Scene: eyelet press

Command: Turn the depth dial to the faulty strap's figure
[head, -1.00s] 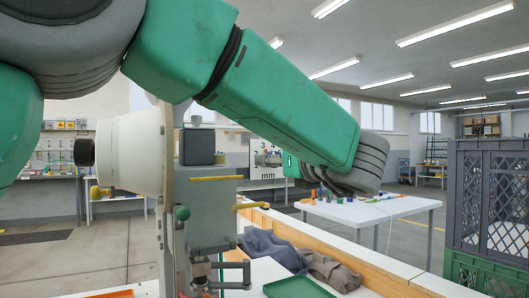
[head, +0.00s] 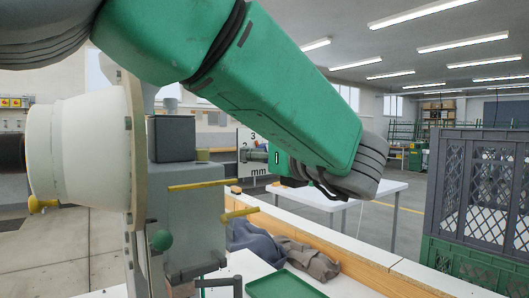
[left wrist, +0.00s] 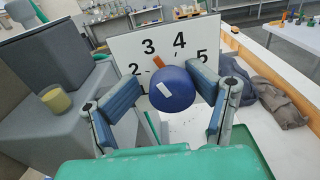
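The depth dial is a round blue knob (left wrist: 172,90) with a white mark, in front of a white plate (left wrist: 125,50) with figures 2, 3, 4 and 5 visible. An orange pointer (left wrist: 158,62) shows behind the knob, between 3 and 4. My left gripper (left wrist: 167,75) is open, with one blue-padded finger on each side of the knob; I cannot tell whether they touch it. The press (head: 185,215) stands at the left. My right gripper is not in view.
A green tray (head: 285,286) and dark cloths (head: 260,245) lie on the bench beside the press. A wooden ledge (head: 350,260) runs along the bench. A grey and green crate (head: 480,190) stands at the right. A white table (head: 385,188) is behind.

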